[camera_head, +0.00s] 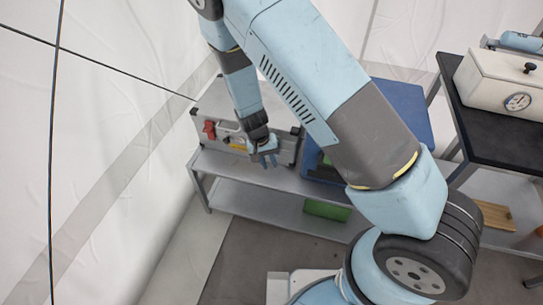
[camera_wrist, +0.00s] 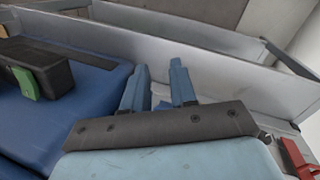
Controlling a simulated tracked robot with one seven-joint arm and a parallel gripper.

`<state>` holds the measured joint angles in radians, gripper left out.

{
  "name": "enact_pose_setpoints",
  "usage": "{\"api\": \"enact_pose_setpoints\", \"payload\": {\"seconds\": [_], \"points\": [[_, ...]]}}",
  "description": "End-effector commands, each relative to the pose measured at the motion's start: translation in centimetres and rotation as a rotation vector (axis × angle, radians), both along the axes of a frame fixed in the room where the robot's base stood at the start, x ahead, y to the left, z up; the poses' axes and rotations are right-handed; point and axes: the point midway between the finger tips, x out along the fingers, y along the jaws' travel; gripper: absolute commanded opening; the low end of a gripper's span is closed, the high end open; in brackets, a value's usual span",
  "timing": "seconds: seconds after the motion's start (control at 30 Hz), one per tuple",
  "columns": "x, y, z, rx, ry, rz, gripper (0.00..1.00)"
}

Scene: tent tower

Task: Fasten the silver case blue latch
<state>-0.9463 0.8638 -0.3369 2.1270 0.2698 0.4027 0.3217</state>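The silver case (camera_head: 215,100) stands on a grey metal bench, its front facing me. A red latch (camera_head: 209,130) is on the left of its front. The red latch also shows at the lower right of the wrist view (camera_wrist: 296,158). My gripper (camera_head: 266,157) is in front of the right part of the case's front, pointing down. In the wrist view its two blue fingers (camera_wrist: 160,84) are apart with no held object visible. A small blue patch shows low between them; I cannot tell whether it is the blue latch. The blue latch is not clearly visible in the head view.
A blue case (camera_head: 400,105) stands right of the silver case; its green latch (camera_wrist: 25,82) and dark handle show in the wrist view. The bench (camera_head: 270,182) has a lower shelf with a green box (camera_head: 326,210). A black table (camera_head: 500,135) holds a white gauge box (camera_head: 495,85).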

Motion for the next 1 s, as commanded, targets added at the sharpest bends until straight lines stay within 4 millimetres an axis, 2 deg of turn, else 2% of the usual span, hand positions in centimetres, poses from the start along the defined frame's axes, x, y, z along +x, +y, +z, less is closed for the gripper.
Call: {"api": "enact_pose_setpoints", "payload": {"seconds": [0.03, 0.2, 0.27, 0.4, 0.57, 0.7, 0.87, 1.0], "points": [[-1.7, -0.3, -1.6, -0.067, 0.065, 0.081, 0.21], [-5.7, -2.5, -4.8, -0.310, 0.261, 0.333, 0.05], [-6.6, -3.4, -5.5, -0.406, 0.323, 0.418, 0.00], [-7.9, -5.5, -6.7, -0.645, 0.445, 0.610, 0.00], [-7.8, -7.0, -7.4, -0.943, 0.543, 0.817, 0.00], [-7.0, -7.1, -7.8, -1.223, 0.590, 0.987, 0.00], [-5.8, -5.5, -8.6, -1.557, 0.584, 1.168, 0.00], [-5.3, -2.9, -9.8, -1.849, 0.525, 1.312, 0.00]]}}
